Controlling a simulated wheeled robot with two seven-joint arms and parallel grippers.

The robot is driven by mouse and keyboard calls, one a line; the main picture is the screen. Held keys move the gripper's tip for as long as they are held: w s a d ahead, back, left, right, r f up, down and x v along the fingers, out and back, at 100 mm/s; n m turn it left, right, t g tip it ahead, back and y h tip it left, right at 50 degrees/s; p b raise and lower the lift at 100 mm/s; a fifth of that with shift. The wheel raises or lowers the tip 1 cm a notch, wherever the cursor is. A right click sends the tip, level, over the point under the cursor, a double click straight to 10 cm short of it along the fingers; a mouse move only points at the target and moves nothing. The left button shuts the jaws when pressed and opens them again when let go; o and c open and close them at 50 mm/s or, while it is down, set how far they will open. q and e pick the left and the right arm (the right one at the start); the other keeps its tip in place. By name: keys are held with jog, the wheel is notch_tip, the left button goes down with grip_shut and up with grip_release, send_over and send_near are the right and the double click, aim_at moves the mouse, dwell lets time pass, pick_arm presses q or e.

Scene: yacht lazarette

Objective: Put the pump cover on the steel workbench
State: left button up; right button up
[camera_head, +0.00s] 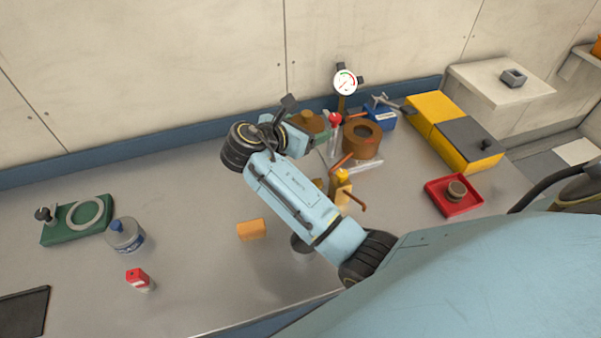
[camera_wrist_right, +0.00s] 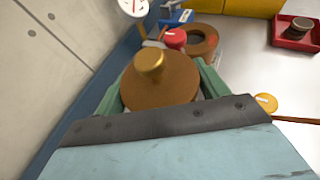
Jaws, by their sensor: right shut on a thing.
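The pump cover, a round brown disc (camera_wrist_right: 160,85) with a brass knob, shows just beyond the dark front edge of my right gripper in the right wrist view. Green parts show on both sides beneath it. In the head view the brown cover (camera_head: 308,122) is partly hidden behind my right gripper (camera_head: 290,118), at the back of the bench. That gripper is shut on the cover; its fingertips are mostly hidden. The steel workbench (camera_head: 200,200) spreads below, with bare metal at left and middle. My left gripper is out of view.
A gauge (camera_head: 345,82), a brown ring (camera_head: 362,140) and a yellow box (camera_head: 432,108) stand at back right. A red tray (camera_head: 454,196) lies right. A green part (camera_head: 75,218), a clear jar (camera_head: 124,235) and a red-capped bottle (camera_head: 138,280) stand left. An orange block (camera_head: 250,229) lies mid-bench.

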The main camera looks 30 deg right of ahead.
jog(key=s+a+f+m+g, duration=0.1)
jog(key=a+f+m+g, duration=0.1)
jog(key=b, duration=0.2)
send_over(302, 173)
notch_tip(302, 173, down, 4)
jog(key=shift+f, duration=0.2)
jog(key=shift+f+h, duration=0.3)
jog(key=shift+f, duration=0.25)
notch_tip(302, 173, down, 3)
jog(key=shift+f+b, duration=0.15)
jog(key=shift+b, duration=0.25)
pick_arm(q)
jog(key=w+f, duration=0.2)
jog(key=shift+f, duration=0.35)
pick_arm(e)
jog(key=shift+f, duration=0.1)
jog(key=shift+f, duration=0.2)
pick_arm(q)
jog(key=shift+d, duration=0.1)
pick_arm(e)
jog(key=o, duration=1.1)
jog(key=shift+r, duration=0.15)
